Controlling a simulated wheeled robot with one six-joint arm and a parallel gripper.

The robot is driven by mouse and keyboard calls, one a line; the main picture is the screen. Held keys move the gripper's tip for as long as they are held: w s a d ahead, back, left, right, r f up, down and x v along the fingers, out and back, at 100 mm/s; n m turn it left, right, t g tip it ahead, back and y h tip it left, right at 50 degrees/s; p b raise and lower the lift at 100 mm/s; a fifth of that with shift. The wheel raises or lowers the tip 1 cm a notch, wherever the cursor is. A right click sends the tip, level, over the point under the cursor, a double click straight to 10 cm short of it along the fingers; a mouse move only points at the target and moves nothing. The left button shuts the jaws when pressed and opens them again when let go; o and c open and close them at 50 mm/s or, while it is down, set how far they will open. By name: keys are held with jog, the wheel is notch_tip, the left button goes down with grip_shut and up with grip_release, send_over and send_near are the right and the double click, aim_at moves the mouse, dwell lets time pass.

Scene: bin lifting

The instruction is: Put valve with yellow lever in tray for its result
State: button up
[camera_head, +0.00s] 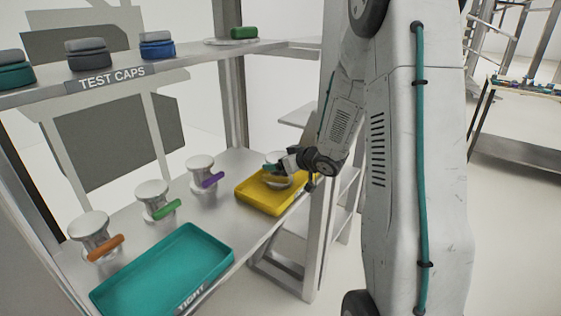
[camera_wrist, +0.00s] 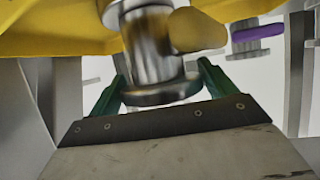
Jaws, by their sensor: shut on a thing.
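The valve with the yellow lever (camera_wrist: 155,50) is a metal body with round flanges, close up in the wrist view; its lever (camera_wrist: 197,31) points right there. My gripper (camera_wrist: 160,76) is shut on it, one green finger on each side of the body. In the head view my gripper (camera_head: 287,162) is at the yellow tray (camera_head: 262,207), with the valve's pale top (camera_head: 275,157) partly hidden behind it. I cannot tell whether the valve touches the tray floor. A teal tray (camera_head: 165,270) marked "TIGHT" lies nearer on the same shelf.
Valves with orange (camera_head: 105,249), green (camera_head: 167,210) and purple levers (camera_head: 212,180) stand behind the trays. The upper shelf, labelled "TEST CAPS" (camera_head: 112,78), holds several caps. The teal tray is empty.

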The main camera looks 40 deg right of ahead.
jog(key=o, duration=1.6)
jog(key=shift+c, duration=0.2)
jog(key=shift+r, duration=0.1)
jog(key=shift+s+r, duration=0.15)
jog(key=shift+s, duration=0.05)
jog(key=s+a+r+m+g+h, duration=0.1)
jog(key=s+r+g+h, duration=0.15)
jog(key=s+r, duration=0.4)
jog(key=s+a+r+m+g+h, duration=0.2)
jog(key=s+r+h, duration=0.2)
jog(key=s+r, duration=0.3)
jog(key=s+a+g+y, duration=0.2)
jog(key=s+a+g, duration=0.1)
jog(key=s+a, duration=0.5)
jog(key=s+a+n+g+y, duration=0.1)
jog(key=s+a+g, duration=0.3)
jog(key=s+a, duration=0.5)
jog(key=s+y, duration=0.1)
jog(key=s, duration=0.4)
jog(key=shift+a+r, duration=0.2)
jog(key=shift+r, duration=0.05)
